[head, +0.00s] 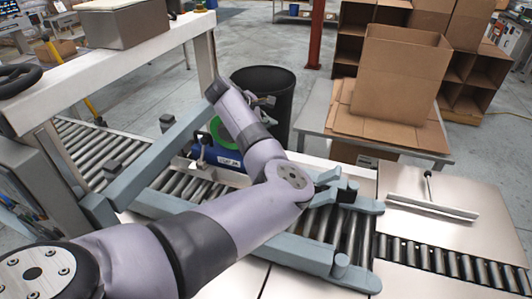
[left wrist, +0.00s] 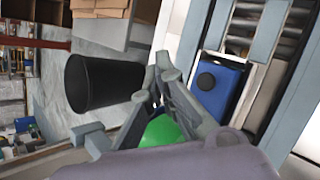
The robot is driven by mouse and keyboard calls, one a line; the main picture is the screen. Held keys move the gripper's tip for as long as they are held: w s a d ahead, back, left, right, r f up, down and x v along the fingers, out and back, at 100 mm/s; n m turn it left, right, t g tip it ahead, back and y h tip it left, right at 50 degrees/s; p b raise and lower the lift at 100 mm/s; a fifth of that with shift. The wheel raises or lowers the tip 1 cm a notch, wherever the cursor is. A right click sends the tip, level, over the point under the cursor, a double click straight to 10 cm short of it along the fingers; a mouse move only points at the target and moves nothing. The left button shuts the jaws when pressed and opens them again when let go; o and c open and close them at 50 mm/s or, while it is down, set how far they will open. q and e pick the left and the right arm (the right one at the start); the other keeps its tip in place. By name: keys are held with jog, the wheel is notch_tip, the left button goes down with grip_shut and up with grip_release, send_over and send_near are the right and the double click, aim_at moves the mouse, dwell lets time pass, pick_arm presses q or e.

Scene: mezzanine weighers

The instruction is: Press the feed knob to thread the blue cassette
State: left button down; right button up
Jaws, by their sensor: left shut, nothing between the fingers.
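The blue cassette (head: 228,160) sits by the roller conveyor in the head view, partly hidden behind my left arm, with a bright green round part (head: 218,127) at its top. In the left wrist view the blue body (left wrist: 222,97) is right of my fingers and carries a round black knob (left wrist: 206,81), which looks like the feed knob. The green part (left wrist: 163,131) shows behind my fingers there. My left gripper (head: 268,101) is shut and empty, beyond the cassette near the black bin; its fingertips (left wrist: 163,68) appear apart from the knob. My right gripper is not in view.
A black bin (head: 262,82) stands just behind my left gripper. A table (head: 318,108) with cardboard boxes (head: 400,72) is at the back right. A grey-blue frame (head: 155,160) and a white beam (head: 110,68) flank the conveyor (head: 88,146) on the left.

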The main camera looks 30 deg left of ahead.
pick_arm(q)
notch_tip(320, 180, down, 6)
jog(key=b, duration=0.7)
jog(key=shift+f, duration=1.3)
jog(key=shift+f, duration=0.25)
jog(key=shift+f, duration=0.2)
jog(key=shift+s+f, duration=0.1)
jog(key=shift+f, duration=0.85)
dwell(0.7)
dwell(0.4)
jog(key=shift+r+p, duration=1.25)
jog(key=shift+r, duration=0.05)
